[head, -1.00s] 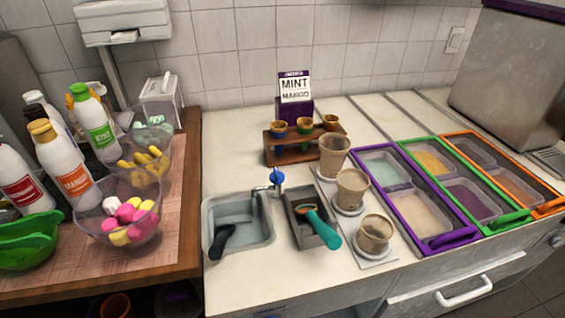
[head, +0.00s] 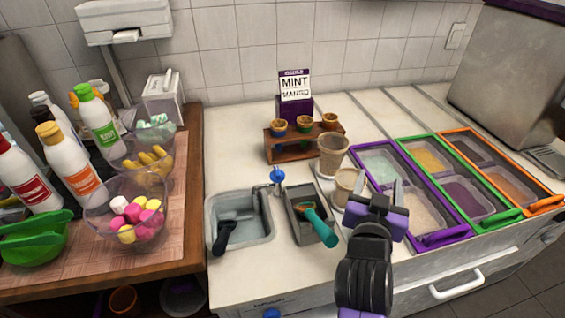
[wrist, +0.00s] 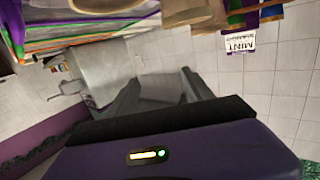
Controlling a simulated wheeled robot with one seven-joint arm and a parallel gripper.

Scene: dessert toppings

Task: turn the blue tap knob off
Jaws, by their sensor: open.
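The blue tap knob (head: 277,174) sits on top of the small metal tap (head: 262,188), at the right rim of the sink (head: 240,212) in the head view. My gripper (head: 385,190) is open and empty, to the right of the knob and well apart from it, over the cups beside the purple-framed tray. In the wrist view my two fingers (wrist: 158,92) are spread with nothing between them. The knob and tap do not show in the wrist view.
A dark bin (head: 312,232) with a teal-handled scoop (head: 320,228) stands right of the sink. A wooden cone rack (head: 290,151) stands behind the tap. Cups (head: 332,153) stand between the bin and the purple-framed tray (head: 437,238). A glass bowl of sweets (head: 125,215) is at left.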

